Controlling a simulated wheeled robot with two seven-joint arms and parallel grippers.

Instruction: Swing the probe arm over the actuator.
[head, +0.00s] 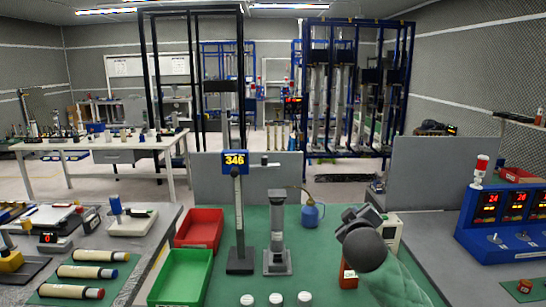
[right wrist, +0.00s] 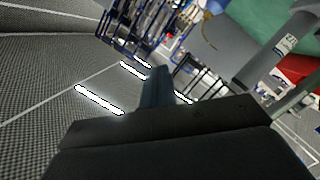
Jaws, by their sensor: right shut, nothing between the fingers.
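A height-gauge stand with a blue display reading 346 (head: 235,160) rises on a dark post from a flat base on the green mat. A thin dark horizontal arm (head: 268,165), which looks like the probe arm, reaches right from beside the display, with a small white piece on it. Its far end appears above the grey cylindrical actuator (head: 277,228); depth is hard to judge. The actuator stands upright on its base and seems to show in the right wrist view (right wrist: 272,58). My right gripper (head: 353,213) is shut and empty, right of the actuator and apart from it. My left gripper is out of view.
Red (head: 199,228) and green (head: 181,277) bins sit left of the stand. A blue oil can (head: 312,215) stands behind the actuator. Several white pucks (head: 276,299) lie at the mat's front. A blue console (head: 500,222) stands right.

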